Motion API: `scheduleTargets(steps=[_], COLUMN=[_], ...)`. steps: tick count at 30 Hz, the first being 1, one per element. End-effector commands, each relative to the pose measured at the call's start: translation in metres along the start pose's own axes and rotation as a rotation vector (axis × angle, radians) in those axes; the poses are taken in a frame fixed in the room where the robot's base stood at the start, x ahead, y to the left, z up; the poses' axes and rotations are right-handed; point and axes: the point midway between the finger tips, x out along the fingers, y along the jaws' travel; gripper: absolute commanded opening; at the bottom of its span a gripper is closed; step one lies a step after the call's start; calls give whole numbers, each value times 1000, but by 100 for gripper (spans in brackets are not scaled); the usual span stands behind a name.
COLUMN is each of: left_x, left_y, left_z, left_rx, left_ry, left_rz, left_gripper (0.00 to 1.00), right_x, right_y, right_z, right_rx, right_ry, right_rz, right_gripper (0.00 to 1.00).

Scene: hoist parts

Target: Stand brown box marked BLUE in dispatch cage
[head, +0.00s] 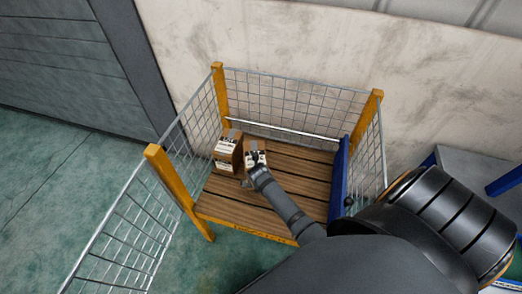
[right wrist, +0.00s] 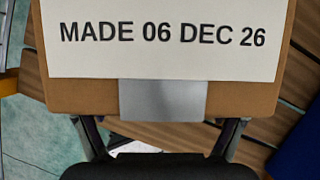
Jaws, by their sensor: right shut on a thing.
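The dispatch cage (head: 265,216) has wire mesh sides, yellow posts and a slatted wooden floor. My right gripper (head: 257,168) is inside it, shut on a brown box (head: 250,159) with a white label. In the right wrist view this held box (right wrist: 80,97) fills the top, its label reading "MADE 06 DEC 26". The right gripper (right wrist: 160,125) shows below it there. No BLUE mark is readable. The gripper hides part of the box in the head view, and I cannot tell whether it touches the floor. My left gripper is not in view.
Another brown box (head: 226,150) with a white label stands in the cage just left of the held one. A blue panel (head: 340,178) bounds the cage floor at the right. Bare slats lie between them. A mesh gate (head: 125,232) swings out at the front left.

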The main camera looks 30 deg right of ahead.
Motion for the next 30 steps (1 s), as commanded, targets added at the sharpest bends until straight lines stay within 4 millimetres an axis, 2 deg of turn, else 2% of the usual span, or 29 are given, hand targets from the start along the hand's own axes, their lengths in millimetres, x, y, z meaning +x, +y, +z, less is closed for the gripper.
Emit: scheduleTargets(steps=[3,9,17,18,21,30], left_x=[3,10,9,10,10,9], left_y=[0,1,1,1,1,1], left_z=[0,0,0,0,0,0], left_rx=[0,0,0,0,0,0], left_ry=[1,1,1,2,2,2], left_rz=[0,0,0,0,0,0], left_gripper=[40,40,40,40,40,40], right_x=[6,31,34,35,35,34], right_y=[4,4,4,3,3,3], right_z=[4,-7,-10,-14,-13,-12], right_rx=[0,0,0,0,0,0], right_ry=[-7,-6,-3,6,5,2], right_rz=[2,2,1,-1,-1,0], right_gripper=[21,21,21,90,100,100])
